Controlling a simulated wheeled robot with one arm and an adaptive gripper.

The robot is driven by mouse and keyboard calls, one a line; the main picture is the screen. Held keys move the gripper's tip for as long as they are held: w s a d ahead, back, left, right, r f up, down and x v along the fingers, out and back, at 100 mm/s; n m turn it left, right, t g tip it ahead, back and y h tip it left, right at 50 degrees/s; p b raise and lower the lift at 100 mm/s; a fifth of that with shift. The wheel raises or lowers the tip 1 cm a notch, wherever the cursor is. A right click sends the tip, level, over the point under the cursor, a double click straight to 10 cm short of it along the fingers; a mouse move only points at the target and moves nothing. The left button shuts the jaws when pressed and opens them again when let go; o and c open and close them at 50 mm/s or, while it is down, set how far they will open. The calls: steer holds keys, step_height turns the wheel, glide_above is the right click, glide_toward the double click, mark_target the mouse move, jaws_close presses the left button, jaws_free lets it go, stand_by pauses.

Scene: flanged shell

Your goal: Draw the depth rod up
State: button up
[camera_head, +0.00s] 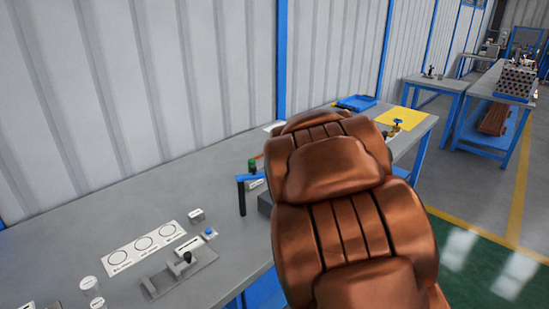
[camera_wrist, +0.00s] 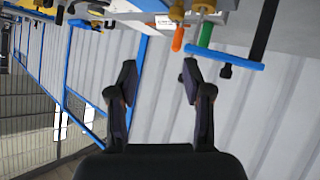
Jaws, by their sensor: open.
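My gripper (camera_wrist: 158,80) is open in the wrist view, its two dark fingers apart with nothing between them. In the head view my brown arm hides it. I cannot tell for certain which part is the depth rod. A dark upright post (camera_head: 242,199) with a blue crossbar (camera_head: 252,177) stands on the bench; a blue bar (camera_wrist: 222,60) and dark rod (camera_wrist: 263,30) also show in the wrist view, which looks inverted. A green handle (camera_wrist: 206,34) and an orange handle (camera_wrist: 178,38) lie beyond the fingertips, apart from them. A green-topped piece (camera_head: 252,166) shows behind the crossbar.
The grey bench (camera_head: 110,215) runs along a corrugated wall. A white card with circles (camera_head: 145,244), a grey fixture (camera_head: 178,274) with a black knob, and small white-topped pieces sit at its front. A yellow mat (camera_head: 402,119) and blue tray (camera_head: 355,102) lie beyond my arm.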

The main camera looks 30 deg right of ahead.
steer(key=shift+w+d+r+n+t+y+p, duration=0.1)
steer(key=shift+w+n+t+y+p, duration=0.4)
steer(key=shift+w+t+y, duration=1.3)
steer(key=shift+w+d+n+t+y+p, duration=0.1)
steer(key=shift+w+n+t+y+p, duration=0.5)
steer(key=shift+w, duration=2.25)
steer(key=shift+w+r+n+t+y+p, duration=0.1)
steer(key=shift+w+n+t+y+p, duration=0.35)
steer(key=shift+w+t+y, duration=1.4)
steer(key=shift+w+g+h, duration=0.35)
steer(key=shift+w+h, duration=0.1)
steer(key=shift+h, duration=0.1)
jaws_close()
